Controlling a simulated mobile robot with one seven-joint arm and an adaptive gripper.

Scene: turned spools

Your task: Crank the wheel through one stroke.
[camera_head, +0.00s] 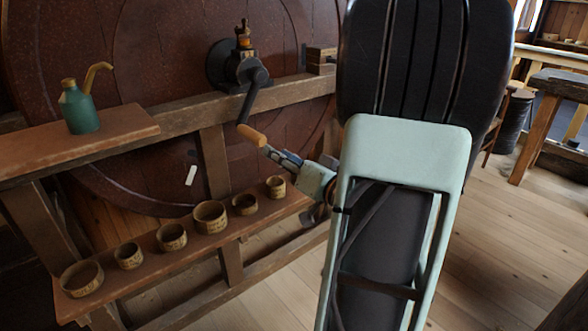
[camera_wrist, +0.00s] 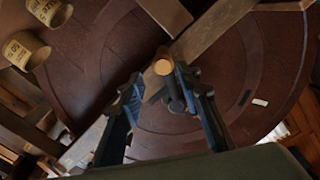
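The big dark red wheel (camera_head: 130,60) stands upright behind a timber frame. A black crank arm (camera_head: 252,95) hangs down from its hub (camera_head: 232,64) and ends in a light wooden grip (camera_head: 251,135). My gripper (camera_head: 272,152) is just right of and below the grip, pointing at it. In the wrist view the grip's round end (camera_wrist: 163,66) shows between the spread fingertips of my gripper (camera_wrist: 163,80). The fingers look open and not closed on it. I cannot tell whether the grip is fully between them in depth.
A green oil can (camera_head: 79,108) stands on a wooden shelf (camera_head: 125,130) at left. Several labelled round pots, one of them mid-row (camera_head: 210,217), line a lower plank (camera_head: 150,283). A timber beam (camera_head: 195,116) crosses the wheel near the crank. A white mark (camera_head: 190,175) is on the wheel.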

